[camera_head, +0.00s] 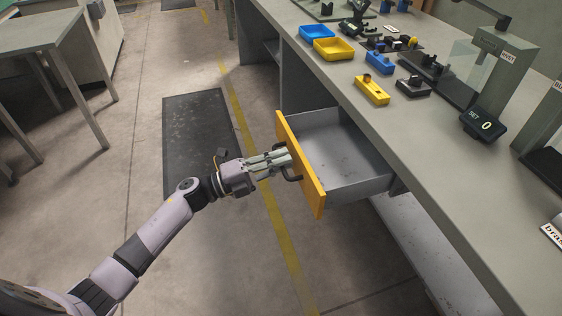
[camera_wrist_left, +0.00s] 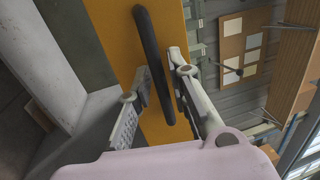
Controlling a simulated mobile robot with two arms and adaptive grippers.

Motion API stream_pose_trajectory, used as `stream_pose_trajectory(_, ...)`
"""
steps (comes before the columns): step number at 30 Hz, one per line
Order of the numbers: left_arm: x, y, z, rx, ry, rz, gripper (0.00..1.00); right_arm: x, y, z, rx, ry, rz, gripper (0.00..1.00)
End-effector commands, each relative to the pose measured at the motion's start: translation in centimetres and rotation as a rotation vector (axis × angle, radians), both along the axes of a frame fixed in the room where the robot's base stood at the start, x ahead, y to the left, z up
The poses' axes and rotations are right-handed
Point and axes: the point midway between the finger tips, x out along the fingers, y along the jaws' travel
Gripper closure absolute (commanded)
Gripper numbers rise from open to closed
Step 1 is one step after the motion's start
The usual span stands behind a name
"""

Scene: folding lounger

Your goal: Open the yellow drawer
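The yellow drawer (camera_head: 345,165) is pulled well out of the grey workbench in the head view, and its grey inside looks empty. Its yellow front (camera_head: 300,164) faces left and carries a dark bar handle (camera_head: 291,178). My left gripper (camera_head: 287,158) is at the handle. In the left wrist view, its two fingers (camera_wrist_left: 163,80) lie on either side of the dark handle (camera_wrist_left: 153,62), close against it, with the yellow front (camera_wrist_left: 112,28) behind. Part of the handle is hidden by the fingers in the head view. My right gripper is not in view.
The workbench top (camera_head: 430,135) holds a blue tray (camera_head: 316,32), a yellow tray (camera_head: 333,49), a yellow block (camera_head: 371,90) and a small display (camera_head: 483,124). A dark floor mat (camera_head: 196,130) lies left of the drawer. Floor around my left arm is clear.

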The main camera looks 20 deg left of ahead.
Motion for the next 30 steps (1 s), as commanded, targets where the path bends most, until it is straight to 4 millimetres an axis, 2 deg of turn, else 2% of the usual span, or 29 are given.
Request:
stream_pose_trajectory(5,-1.5,2.1,-0.6,0.003,0.004,0.002,0.82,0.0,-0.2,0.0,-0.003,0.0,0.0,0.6)
stream_pose_trajectory(12,-4.5,6.2,-1.6,0.003,0.004,0.001,0.82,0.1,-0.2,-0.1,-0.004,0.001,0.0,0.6)
stream_pose_trajectory(18,-6.2,8.6,-2.1,0.002,0.002,0.0,0.82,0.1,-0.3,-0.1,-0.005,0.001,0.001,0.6)
stream_pose_trajectory(30,-6.8,9.3,-2.2,0.001,0.0,-0.001,0.82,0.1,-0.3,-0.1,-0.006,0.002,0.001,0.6)
